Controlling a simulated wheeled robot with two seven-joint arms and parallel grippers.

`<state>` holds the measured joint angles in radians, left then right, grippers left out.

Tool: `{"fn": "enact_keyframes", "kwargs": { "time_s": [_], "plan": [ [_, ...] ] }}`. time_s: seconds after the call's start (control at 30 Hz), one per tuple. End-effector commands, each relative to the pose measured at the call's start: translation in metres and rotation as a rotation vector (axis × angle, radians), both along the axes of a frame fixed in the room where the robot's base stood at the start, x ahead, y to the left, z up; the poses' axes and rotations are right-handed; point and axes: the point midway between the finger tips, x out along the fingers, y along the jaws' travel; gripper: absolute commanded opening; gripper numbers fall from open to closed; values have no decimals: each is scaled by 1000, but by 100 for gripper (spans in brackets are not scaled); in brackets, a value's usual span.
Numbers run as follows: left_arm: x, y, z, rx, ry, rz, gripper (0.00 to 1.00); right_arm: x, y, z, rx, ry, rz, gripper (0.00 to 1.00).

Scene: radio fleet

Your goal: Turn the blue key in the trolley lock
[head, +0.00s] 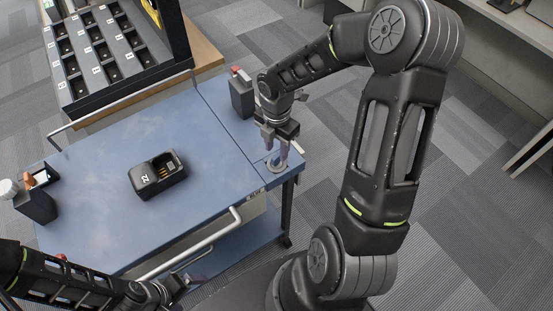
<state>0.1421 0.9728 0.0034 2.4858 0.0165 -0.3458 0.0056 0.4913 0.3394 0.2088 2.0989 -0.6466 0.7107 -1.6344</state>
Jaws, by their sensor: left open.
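The blue trolley (215,165) stands in the middle of the head view. A round metal lock plate (276,166) lies in its top at the near right corner. My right gripper (277,158) points down at this lock, its fingertips at or just above the plate. The blue key is not clearly visible; the fingers cover the middle of the lock. I cannot tell whether they grip it. My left gripper (188,284) is open, low at the bottom left, in front of the trolley's near side and below its handle.
A black charger (157,174) sits on the trolley top. A dark box (242,94) stands near the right arm, and a black holder (37,199) at the left end. A metal handle rail (190,248) runs along the near side. A rack of slots (108,50) stands behind.

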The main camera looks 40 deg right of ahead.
Motion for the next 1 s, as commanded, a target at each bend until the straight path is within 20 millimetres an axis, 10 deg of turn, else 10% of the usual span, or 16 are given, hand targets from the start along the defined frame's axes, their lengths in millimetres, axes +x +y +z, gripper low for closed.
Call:
{"fn": "enact_keyframes", "kwargs": {
  "time_s": [0.3, 1.0],
  "plan": [
    [0, -1, -3, -2, -2, -1, 90, 0, 0, 40, 1, -2, 1, 37],
    [0, -1, -3, -2, -2, -1, 90, 0, 0, 41, 1, 0, 1, 37]
  ]
}}
